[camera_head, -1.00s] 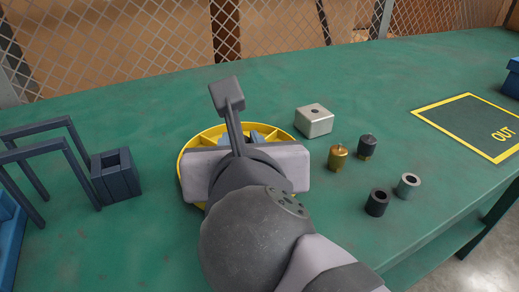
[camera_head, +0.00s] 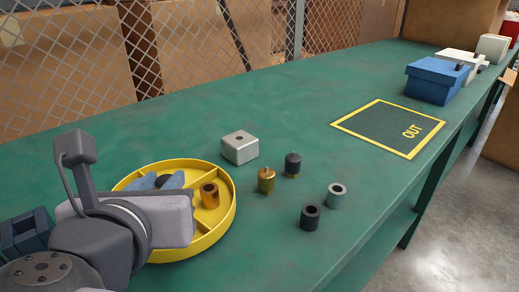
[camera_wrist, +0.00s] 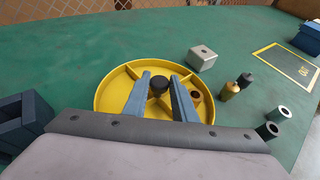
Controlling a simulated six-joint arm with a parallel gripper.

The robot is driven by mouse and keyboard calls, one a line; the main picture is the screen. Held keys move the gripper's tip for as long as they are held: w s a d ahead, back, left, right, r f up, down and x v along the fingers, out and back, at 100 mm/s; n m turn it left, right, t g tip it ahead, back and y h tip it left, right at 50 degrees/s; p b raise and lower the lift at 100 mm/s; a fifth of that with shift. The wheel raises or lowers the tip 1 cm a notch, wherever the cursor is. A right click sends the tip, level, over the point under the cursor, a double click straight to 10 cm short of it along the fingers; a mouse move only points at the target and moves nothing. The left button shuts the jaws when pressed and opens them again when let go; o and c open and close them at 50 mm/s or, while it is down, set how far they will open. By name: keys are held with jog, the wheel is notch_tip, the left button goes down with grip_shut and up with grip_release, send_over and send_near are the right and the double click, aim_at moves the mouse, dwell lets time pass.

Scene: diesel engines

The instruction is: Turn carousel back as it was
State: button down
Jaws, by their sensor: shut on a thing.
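The carousel is a round yellow tray (camera_head: 226,222) with raised dividers on the green bench. In the wrist view its rim (camera_wrist: 101,98) shows all round the far side. A dark knob (camera_wrist: 159,84) stands at its centre. My gripper (camera_wrist: 160,80) is over the tray, its two blue-grey fingers on either side of the knob and closed on it. In the head view my gripper (camera_head: 160,181) is partly hidden by my wrist. A brass-coloured hollow cylinder (camera_head: 209,195) stands in a right-hand compartment. My arm hides the near-left part of the tray.
A pale block with a hole (camera_head: 240,148), a brass part (camera_head: 266,180), a dark part (camera_head: 293,164), a grey ring (camera_head: 336,195) and a black ring (camera_head: 310,217) stand right of the carousel. A dark blue holder (camera_head: 27,235) is left. The OUT square (camera_head: 390,128) is empty.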

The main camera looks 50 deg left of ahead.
jog(key=shift+f, duration=0.15)
jog(key=c, duration=1.5)
grip_release()
jog(key=shift+o, duration=0.2)
notch_tip(320, 180, up, 10)
jog(key=p, duration=0.5)
jog(key=shift+p, duration=0.35)
